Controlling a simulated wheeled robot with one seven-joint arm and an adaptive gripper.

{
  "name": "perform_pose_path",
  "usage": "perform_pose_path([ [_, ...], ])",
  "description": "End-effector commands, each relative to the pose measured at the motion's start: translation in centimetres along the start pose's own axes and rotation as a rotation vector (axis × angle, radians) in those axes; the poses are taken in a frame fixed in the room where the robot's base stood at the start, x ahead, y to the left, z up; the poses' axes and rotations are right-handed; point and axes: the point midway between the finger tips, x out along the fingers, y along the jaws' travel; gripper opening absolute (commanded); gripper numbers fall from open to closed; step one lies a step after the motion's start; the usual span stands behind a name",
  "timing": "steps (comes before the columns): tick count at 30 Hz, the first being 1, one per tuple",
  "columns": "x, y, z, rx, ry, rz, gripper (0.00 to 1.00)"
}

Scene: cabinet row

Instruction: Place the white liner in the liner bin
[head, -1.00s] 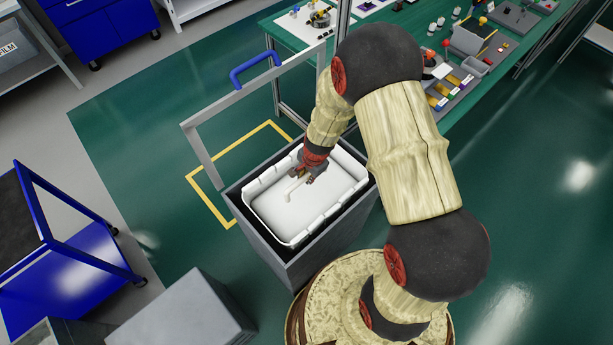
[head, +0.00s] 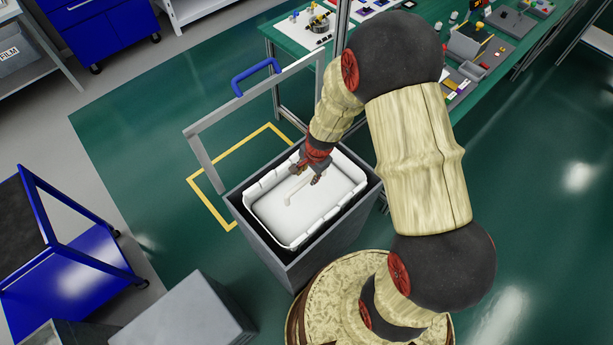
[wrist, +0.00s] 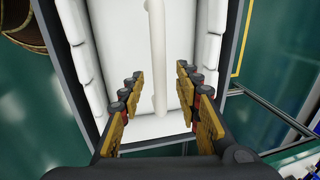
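The white liner (head: 279,213) is a shallow tray-like shape with folded-over edges. It sits inside the top of the grey liner bin (head: 315,268), with the bin's dark rim around it. A thin raised white strip runs along its middle, and this strip also shows in the wrist view (wrist: 157,60). My gripper (head: 306,178) is over the far end of the liner. In the wrist view my gripper (wrist: 152,105) has its fingers spread wide on both sides of the strip, with nothing between them touching both. How deep the liner sits is hard to tell.
A hinged frame with a blue handle (head: 256,76) stands up behind the bin. A yellow floor outline (head: 215,205) lies behind it. A blue cart (head: 72,266) is at left, a grey box (head: 185,318) at front left, and a green workbench (head: 290,48) behind my arm.

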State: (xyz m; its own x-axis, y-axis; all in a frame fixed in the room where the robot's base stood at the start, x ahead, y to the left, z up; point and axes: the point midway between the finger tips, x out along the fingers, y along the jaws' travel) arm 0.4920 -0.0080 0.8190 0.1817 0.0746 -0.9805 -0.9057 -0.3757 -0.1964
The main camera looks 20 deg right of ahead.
Motion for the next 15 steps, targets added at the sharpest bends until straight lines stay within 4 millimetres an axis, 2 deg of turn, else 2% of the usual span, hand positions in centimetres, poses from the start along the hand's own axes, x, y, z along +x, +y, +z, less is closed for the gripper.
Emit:
perform_pose_path([
  [1,-1.5,-0.1,0.0,0.001,0.001,-0.002,0.33],
  [6,-4.4,-0.1,0.0,0.001,0.0,-0.001,0.33],
  [15,-7.4,-0.4,0.1,-0.024,0.001,-0.008,0.33],
])
